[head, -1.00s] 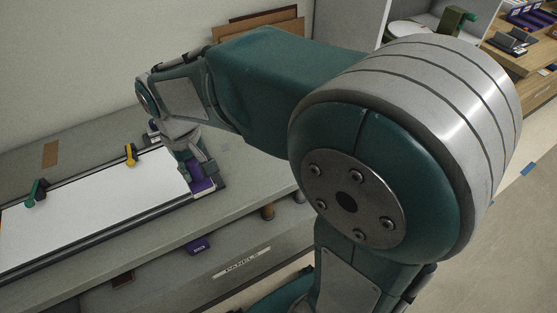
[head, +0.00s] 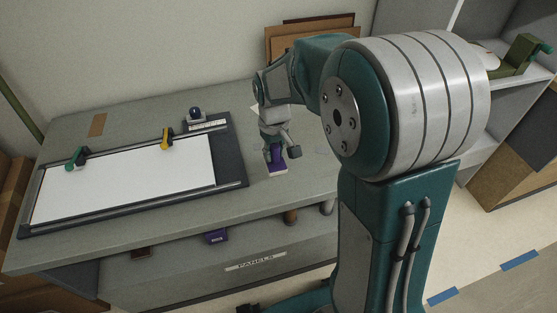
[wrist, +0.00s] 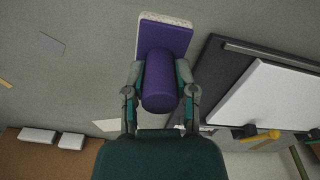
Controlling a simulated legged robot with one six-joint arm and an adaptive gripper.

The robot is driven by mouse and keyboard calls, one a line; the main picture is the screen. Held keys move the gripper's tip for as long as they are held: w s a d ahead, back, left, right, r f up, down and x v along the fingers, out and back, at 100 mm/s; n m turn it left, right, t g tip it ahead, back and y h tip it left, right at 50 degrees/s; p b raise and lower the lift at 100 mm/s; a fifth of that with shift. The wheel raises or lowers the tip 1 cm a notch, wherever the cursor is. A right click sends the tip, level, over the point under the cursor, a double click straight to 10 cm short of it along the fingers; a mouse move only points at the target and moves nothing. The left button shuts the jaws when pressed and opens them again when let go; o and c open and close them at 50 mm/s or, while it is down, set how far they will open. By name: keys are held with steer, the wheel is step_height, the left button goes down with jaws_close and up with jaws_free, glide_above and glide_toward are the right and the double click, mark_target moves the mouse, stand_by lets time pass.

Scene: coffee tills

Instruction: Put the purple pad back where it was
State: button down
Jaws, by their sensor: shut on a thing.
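The purple pad (head: 278,168) has a purple round handle and a pale underside. My gripper (head: 275,146) is shut on its handle, over the bench to the right of the dark-framed board (head: 231,145). In the wrist view the purple handle (wrist: 160,88) sits between both fingers of my gripper (wrist: 159,78), with the pad's flat purple plate (wrist: 168,38) beyond the fingertips. The pad is at or just above the bench top; I cannot tell whether it touches.
A white sheet (head: 125,183) lies on the board, with a green clamp (head: 75,158) and a yellow clamp (head: 167,138) at its back edge. A dark blue knob (head: 195,114) stands behind. A small purple item (head: 216,236) shows below the bench's front edge.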

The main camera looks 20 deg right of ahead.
mark_target(275, 162)
steer(key=shift+w+d+f, duration=0.3)
steer(key=shift+w+f, duration=0.05)
steer(key=shift+f, duration=0.25)
steer(key=shift+w+a+f, duration=0.25)
steer(key=shift+f, duration=0.2)
step_height(275, 162, down, 3)
steer(key=shift+w+f, duration=0.15)
steer(key=shift+f, duration=0.05)
steer(key=shift+d+f, duration=0.15)
steer(key=shift+d, duration=0.25)
steer(key=shift+c, duration=2.3)
jaws_free()
steer(key=shift+o, duration=0.2)
steer(key=shift+a, duration=0.35)
